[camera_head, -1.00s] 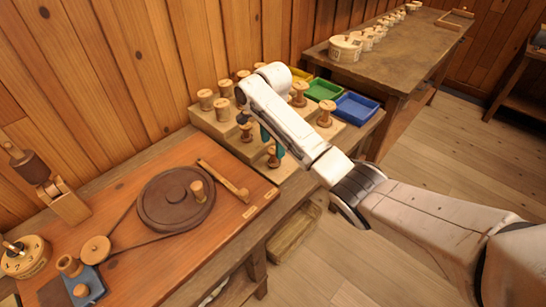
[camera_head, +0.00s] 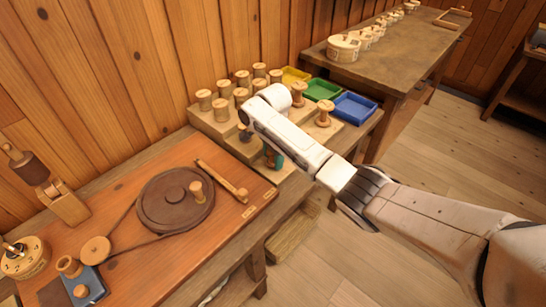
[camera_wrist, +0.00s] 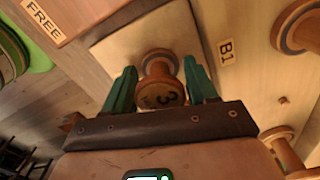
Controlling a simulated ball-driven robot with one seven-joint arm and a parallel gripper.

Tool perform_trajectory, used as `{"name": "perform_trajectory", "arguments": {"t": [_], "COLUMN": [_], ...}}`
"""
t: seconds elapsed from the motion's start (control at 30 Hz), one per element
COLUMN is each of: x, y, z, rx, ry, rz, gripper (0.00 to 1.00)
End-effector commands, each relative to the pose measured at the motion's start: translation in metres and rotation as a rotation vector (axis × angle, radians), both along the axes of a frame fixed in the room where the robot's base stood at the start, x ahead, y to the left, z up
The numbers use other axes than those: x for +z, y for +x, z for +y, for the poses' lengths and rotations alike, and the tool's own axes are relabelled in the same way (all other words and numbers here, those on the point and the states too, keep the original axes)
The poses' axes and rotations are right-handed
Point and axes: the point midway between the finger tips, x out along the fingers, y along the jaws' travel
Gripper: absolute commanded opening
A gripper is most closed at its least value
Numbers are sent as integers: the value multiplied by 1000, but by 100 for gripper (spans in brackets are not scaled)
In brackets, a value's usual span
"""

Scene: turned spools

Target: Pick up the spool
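An orange-brown wooden spool (camera_wrist: 165,95) marked 3 stands in the wrist view on a pale wooden block near the label B1. My gripper (camera_wrist: 160,72) has its green fingers on either side of this spool, one left and one right. The fingers look open, with narrow gaps beside the spool; contact is hard to judge. In the head view, my gripper (camera_head: 273,157) is low at the front of the stepped spool rack (camera_head: 216,126), and my arm hides most of that spool.
Several other spools stand on the rack, including one close on the right (camera_head: 323,113). Yellow, green and blue trays (camera_head: 355,107) lie behind. A wooden board with a dark round wheel (camera_head: 160,210) is at the left. A table with round boxes (camera_head: 343,47) stands farther back.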

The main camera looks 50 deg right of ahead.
Motion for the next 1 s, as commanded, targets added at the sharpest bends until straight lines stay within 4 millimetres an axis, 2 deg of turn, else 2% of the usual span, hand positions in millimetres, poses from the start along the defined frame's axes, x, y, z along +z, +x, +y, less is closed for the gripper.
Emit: {"name": "perform_trajectory", "arguments": {"t": [0.07,0.4,0.77,0.87,1.0], "x": [0,0,5,13,34], "y": [0,0,1,1,-1], "z": [0,0,0,0,2], "rx": [0,0,1,0,2], "ry": [0,0,0,1,2], "rz": [0,0,-2,-2,-4], "gripper": [49,17,17,17,17]}}
